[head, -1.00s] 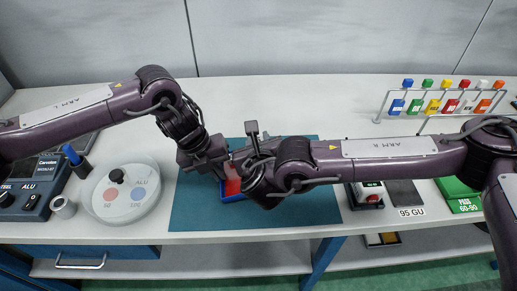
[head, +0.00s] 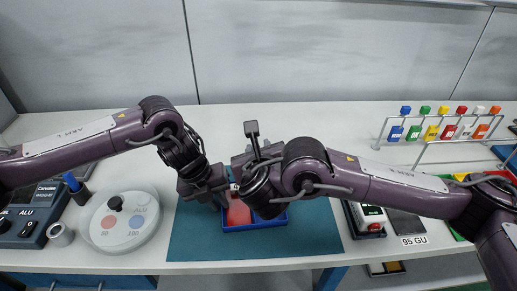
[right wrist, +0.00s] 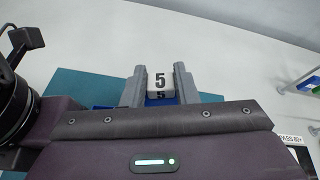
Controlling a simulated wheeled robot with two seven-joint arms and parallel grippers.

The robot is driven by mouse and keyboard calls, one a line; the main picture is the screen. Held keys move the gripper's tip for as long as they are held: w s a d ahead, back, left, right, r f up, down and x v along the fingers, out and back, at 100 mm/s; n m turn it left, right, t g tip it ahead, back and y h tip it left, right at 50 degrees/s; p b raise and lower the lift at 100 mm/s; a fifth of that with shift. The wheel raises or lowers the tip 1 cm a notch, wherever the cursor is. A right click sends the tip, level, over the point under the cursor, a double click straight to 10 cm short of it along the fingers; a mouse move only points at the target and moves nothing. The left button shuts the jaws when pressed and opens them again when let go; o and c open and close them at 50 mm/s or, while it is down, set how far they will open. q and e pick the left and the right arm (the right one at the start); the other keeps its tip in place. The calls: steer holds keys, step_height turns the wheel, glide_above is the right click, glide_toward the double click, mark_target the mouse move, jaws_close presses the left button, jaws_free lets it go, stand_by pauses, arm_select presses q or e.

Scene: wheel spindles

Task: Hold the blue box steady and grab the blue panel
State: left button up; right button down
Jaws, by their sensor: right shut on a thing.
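The blue box (head: 262,224) sits on the teal mat, with a red panel (head: 238,212) in its left part. My left gripper (head: 220,197) is at the box's left side; its fingertips are too small and dark to judge. My right wrist hides the right part of the box and the right gripper's fingers in the head view. In the right wrist view, my right gripper (right wrist: 159,70) is shut on a white block marked 5 (right wrist: 160,84). Blue shows just below this block; I cannot tell whether it is the blue panel or the box.
The teal mat (head: 310,235) is clear at the right. A round white tray (head: 124,220) and a dark device (head: 30,220) stand at the left. A rack with several coloured tags (head: 440,132) stands at the back right. A small device with a red button (head: 372,220) stands right of the mat.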

arm_select(q)
steer(key=shift+o, duration=1.2)
steer(key=v, duration=1.2)
